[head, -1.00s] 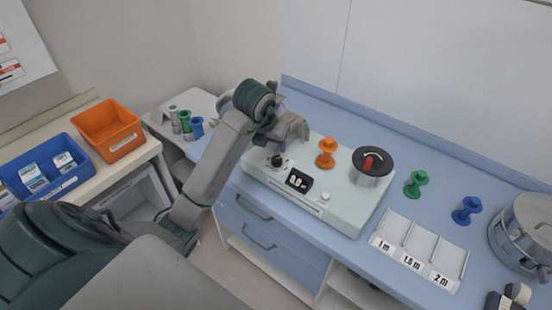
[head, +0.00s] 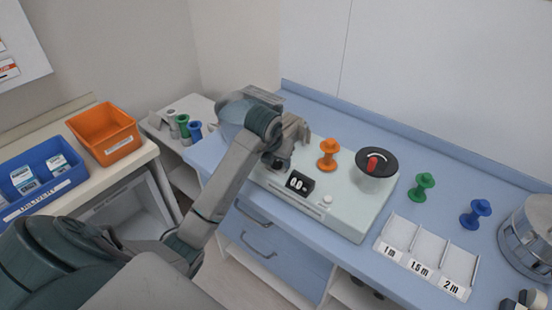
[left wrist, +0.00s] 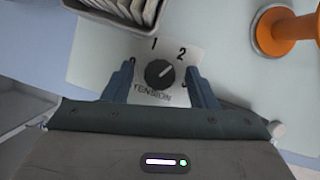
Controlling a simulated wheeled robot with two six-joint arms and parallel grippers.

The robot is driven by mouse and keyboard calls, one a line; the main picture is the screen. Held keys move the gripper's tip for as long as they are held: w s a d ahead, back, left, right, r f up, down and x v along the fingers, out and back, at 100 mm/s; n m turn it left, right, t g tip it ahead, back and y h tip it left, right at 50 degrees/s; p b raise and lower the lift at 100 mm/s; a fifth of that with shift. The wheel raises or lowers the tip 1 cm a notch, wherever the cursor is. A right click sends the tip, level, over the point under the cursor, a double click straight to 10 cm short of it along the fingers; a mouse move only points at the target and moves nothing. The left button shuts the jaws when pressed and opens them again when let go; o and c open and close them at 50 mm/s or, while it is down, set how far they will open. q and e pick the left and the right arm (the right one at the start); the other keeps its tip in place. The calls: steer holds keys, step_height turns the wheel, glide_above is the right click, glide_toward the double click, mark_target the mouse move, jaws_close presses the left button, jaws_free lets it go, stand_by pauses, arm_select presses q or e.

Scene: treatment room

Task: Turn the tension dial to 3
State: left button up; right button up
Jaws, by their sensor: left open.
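The tension dial (left wrist: 159,73) is a round black knob on a white plate marked 0, 1, 2, 3 and TENSION. Its pale pointer mark points up and right, toward the 2. My left gripper (left wrist: 159,82) is open, with one finger on each side of the dial in the left wrist view. I cannot tell whether the fingers touch it. In the head view my left gripper (head: 282,156) is over the left end of the pale machine (head: 345,218) and mostly hides the dial. My right gripper is not in view.
An orange spool (head: 328,155) stands right of the gripper on the machine. Behind the gripper is a grey container (head: 262,97).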

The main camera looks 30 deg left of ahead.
arm_select(q)
steer(key=shift+c, duration=0.2)
steer(key=c, duration=0.9)
steer(key=shift+c, duration=0.2)
